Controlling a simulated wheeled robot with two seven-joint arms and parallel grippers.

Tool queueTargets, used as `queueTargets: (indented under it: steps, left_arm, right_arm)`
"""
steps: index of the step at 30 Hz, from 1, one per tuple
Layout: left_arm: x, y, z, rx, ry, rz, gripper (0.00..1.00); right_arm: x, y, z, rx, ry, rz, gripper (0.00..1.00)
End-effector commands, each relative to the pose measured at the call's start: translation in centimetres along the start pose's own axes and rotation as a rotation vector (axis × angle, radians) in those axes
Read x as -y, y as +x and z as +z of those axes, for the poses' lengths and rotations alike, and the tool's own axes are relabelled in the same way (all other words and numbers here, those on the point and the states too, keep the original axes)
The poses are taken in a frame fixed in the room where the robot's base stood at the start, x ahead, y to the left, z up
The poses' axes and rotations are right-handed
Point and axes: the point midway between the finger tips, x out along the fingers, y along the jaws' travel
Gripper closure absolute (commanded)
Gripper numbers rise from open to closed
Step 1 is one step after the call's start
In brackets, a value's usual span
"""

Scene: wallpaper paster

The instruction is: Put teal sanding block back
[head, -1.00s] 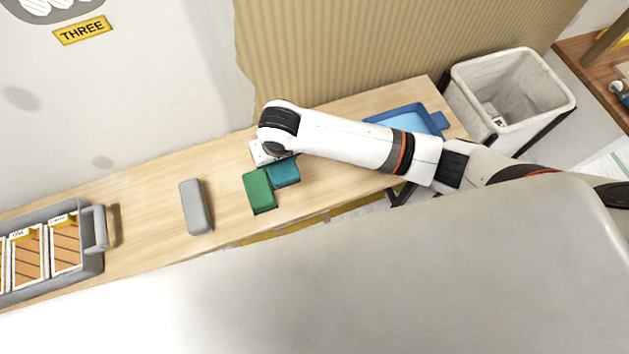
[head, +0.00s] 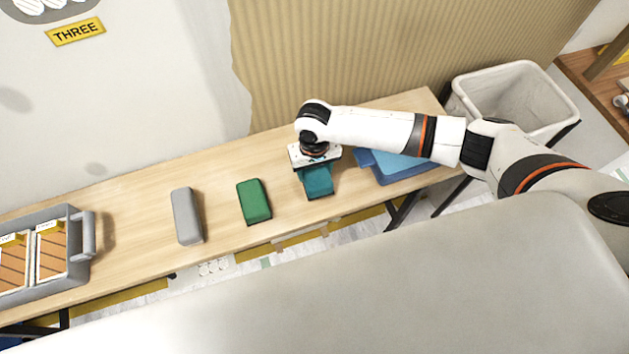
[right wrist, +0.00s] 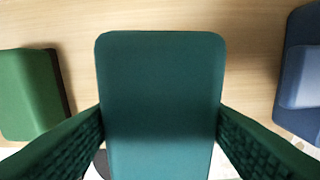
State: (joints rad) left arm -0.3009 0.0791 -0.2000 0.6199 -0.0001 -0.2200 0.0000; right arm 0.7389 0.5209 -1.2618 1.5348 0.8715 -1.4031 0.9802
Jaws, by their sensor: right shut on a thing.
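The teal sanding block (head: 318,181) is held at the front part of the wooden table, between a green block and a blue tray. My right gripper (head: 315,166) is shut on it; the fingers themselves are mostly hidden under the wrist in the head view. In the right wrist view the teal block (right wrist: 160,100) fills the middle, with a dark ribbed finger pad pressing each side. The block appears raised a little off the table, though the gap is hard to judge. My left gripper is not in view.
A green block (head: 254,201) and a grey block (head: 187,216) lie to the left on the table (head: 140,215). The blue tray (head: 400,172) is close on the right, partly behind my arm. A grey caddy (head: 78,262) stands far left, a bin (head: 515,95) beyond the table's right end.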

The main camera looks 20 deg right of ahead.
Motion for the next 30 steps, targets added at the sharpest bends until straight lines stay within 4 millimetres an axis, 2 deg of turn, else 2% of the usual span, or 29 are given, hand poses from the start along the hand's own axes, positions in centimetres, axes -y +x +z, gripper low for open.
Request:
queueTargets:
  steps: [8, 12, 20, 21, 24, 30]
  left_arm:
    - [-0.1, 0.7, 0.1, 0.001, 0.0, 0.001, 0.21]
    - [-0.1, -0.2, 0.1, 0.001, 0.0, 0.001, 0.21]
    - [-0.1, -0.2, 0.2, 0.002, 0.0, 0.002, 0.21]
    - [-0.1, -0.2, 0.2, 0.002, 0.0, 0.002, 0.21]
    - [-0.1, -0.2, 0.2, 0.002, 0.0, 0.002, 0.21]
    - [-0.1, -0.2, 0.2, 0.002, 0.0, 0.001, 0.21]
  right_arm:
    - [0.0, 3.6, 0.0, 0.0, -0.001, -0.001, 0.64]
    - [0.0, 5.0, 0.0, 0.0, 0.0, 0.0, 0.64]
    - [0.0, 5.7, 0.0, 0.002, -0.003, 0.001, 0.64]
    - [0.0, 5.8, -0.1, 0.001, -0.002, 0.0, 0.37]
    - [0.0, 5.8, -0.1, 0.001, -0.002, 0.0, 0.21]
    - [0.0, 5.7, 0.0, 0.001, -0.002, 0.0, 0.19]
